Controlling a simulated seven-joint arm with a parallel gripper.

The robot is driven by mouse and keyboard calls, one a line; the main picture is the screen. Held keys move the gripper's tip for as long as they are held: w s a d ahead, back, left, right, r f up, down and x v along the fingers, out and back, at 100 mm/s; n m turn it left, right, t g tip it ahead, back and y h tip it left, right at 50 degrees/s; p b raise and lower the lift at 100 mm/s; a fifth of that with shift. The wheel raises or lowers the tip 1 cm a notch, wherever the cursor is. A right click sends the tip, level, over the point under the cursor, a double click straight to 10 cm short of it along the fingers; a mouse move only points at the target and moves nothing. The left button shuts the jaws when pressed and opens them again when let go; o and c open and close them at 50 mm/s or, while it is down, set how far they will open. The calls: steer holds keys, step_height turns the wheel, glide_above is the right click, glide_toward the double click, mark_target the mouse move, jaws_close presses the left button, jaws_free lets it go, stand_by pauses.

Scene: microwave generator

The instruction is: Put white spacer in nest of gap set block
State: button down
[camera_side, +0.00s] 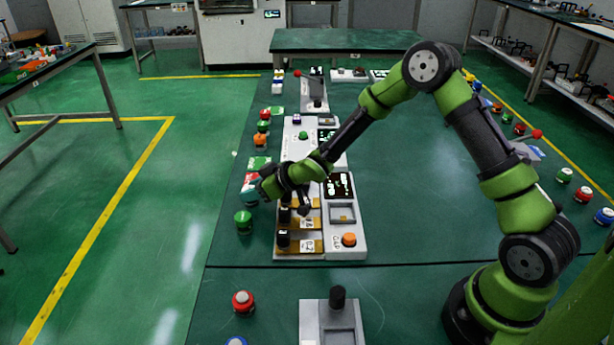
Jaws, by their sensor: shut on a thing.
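My gripper (304,208) is low over the left part of a light grey station marked "GAP" (346,252), just left of its square recess. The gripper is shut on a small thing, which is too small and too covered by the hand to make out. The station has a dark display (339,185), a square grey recess (342,214) and an orange button (349,239). Brown strips with black knobs (283,240) lie along its left side. I cannot pick out the white spacer, and cannot tell which part is the nest.
Another grey station with a green button (303,135) stands behind. A green button (243,222) and a red button (243,301) stand to the left. A grey fixture with a black knob (338,298) is in front. The green table is clear right of the station.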

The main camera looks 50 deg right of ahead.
step_height(320, 180, up, 9)
steer(key=shift+d+r, duration=0.1)
steer(key=s+d+r+n+g+y, duration=0.15)
steer(key=s+d+r, duration=0.25)
steer(key=s+d, duration=0.5)
steer(key=s+f, duration=0.2)
steer(key=s, duration=0.2)
steer(key=s+f+n+y, duration=0.1)
steer(key=s, duration=0.3)
steer(key=s+d+f+n, duration=0.1)
steer(key=s+f, duration=0.1)
steer(key=s, duration=0.2)
steer(key=shift+s+d+f+g+y, duration=0.1)
steer(key=shift+s+f+g+y, duration=0.15)
steer(key=shift+f, duration=0.1)
steer(key=shift+w+f, duration=0.1)
steer(key=shift+f, duration=2.05)
steer(key=c, duration=0.6)
jaws_free()
steer(key=shift+f, duration=0.1)
